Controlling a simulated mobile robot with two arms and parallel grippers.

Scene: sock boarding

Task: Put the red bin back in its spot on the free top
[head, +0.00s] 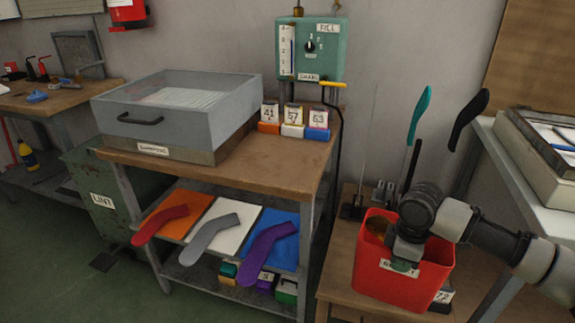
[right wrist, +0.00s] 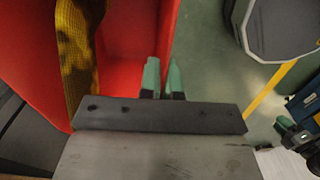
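The red bin (head: 377,272) stands upright at the right in the head view, over the low wooden top (head: 335,287). I cannot tell whether its base touches that top. A yellow patterned thing (right wrist: 78,50) is inside the bin in the right wrist view. My right gripper (head: 404,262) is at the bin's near wall. In the right wrist view its green fingers (right wrist: 163,78) stand on either side of the red wall, closed on it. A small dark part with green tips at that view's right edge may be my left gripper (right wrist: 292,134); its state is unclear.
Rods on a dark stand (head: 353,208) and upright sock-shaped boards (head: 470,118) stand close behind the bin. A bench (head: 250,160) with a grey drawer box (head: 190,115) is to the left. A white table (head: 530,185) with trays borders the right.

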